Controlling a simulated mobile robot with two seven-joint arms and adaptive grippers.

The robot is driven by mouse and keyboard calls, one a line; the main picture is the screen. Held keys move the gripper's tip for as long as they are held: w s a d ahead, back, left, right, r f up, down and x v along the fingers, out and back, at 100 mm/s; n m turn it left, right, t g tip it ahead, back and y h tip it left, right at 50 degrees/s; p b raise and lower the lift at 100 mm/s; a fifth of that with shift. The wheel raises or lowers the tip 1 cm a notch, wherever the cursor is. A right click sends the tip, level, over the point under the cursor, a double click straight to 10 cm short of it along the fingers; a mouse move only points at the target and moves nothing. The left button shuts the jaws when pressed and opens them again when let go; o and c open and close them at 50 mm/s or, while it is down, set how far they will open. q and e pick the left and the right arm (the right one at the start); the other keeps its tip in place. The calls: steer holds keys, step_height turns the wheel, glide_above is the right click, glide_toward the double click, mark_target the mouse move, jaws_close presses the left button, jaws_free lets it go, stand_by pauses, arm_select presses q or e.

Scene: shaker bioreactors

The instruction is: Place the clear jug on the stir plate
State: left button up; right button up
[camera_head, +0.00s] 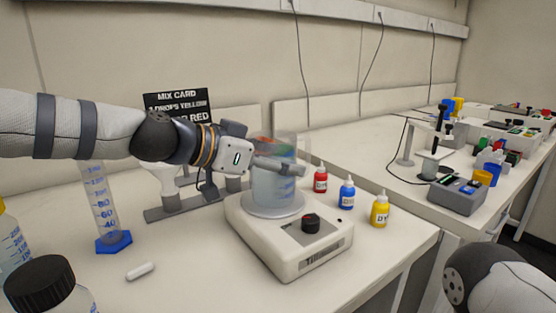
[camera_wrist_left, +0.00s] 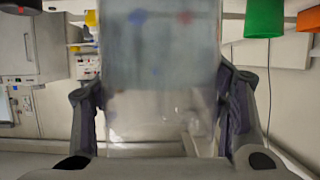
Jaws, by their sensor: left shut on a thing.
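The clear jug (camera_head: 273,188) holds bluish liquid and is upright over the round top of the white stir plate (camera_head: 290,240). Its base appears to be at the plate's disc, but I cannot tell whether it touches. My left gripper (camera_head: 279,166) is shut on the jug from the left, across its upper part. In the left wrist view the jug (camera_wrist_left: 160,60) fills the space between the two fingers (camera_wrist_left: 160,100). My right arm shows at the lower right of the head view, with its gripper out of view.
Red (camera_head: 320,180), blue (camera_head: 346,193) and yellow (camera_head: 380,210) dye bottles stand right of the plate. A graduated cylinder (camera_head: 103,205), a white stir bar (camera_head: 140,271) and a black-capped bottle (camera_head: 42,285) are at left. A mix card (camera_head: 178,101) stands behind my left arm.

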arm_select(q)
steer(key=o, duration=1.5)
steer(key=shift+f, duration=0.1)
steer(key=shift+o, duration=0.2)
steer(key=shift+r, duration=0.3)
steer(key=p+v, duration=0.1)
steer(key=v, duration=1.1)
steer(key=shift+p, duration=0.3)
arm_select(e)
steer(key=shift+w+r+t, duration=0.4)
steer(key=shift+w+r, duration=0.55)
arm_select(q)
steer(key=shift+f, duration=0.2)
